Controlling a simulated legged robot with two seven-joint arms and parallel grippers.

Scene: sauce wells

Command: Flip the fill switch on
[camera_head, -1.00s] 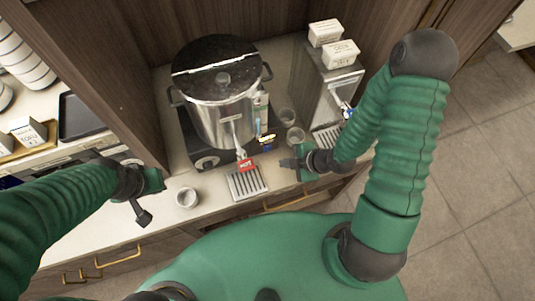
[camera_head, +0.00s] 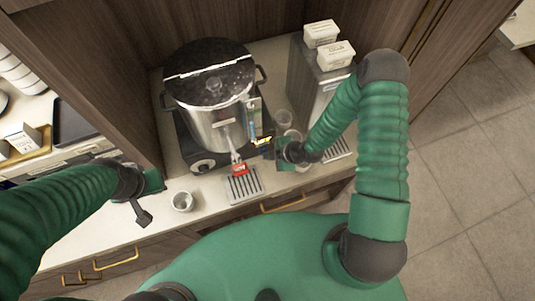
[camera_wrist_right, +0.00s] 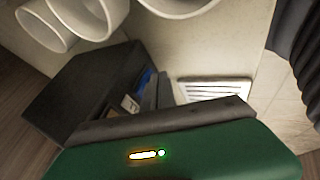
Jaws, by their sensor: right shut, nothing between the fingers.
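A large steel pot (camera_head: 218,130) with a dark lid stands on a black base. A blue strip (camera_head: 252,130) and a small yellow-marked part (camera_head: 263,141) show at the pot's right side; I cannot tell which part is the fill switch. My right gripper (camera_head: 268,152) is shut and empty, just right of the tap and close below the yellow part. In the right wrist view a dark block with a blue part (camera_wrist_right: 146,78) lies beyond the gripper. My left gripper (camera_head: 150,195) hangs over the counter's left part; its jaws are unclear.
A small cup (camera_head: 182,201) stands on the counter near the left gripper. A slotted drip tray (camera_head: 244,187) lies below the tap. White tubs (camera_head: 336,55) sit on a dispenser at right, partly hidden by my right arm.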

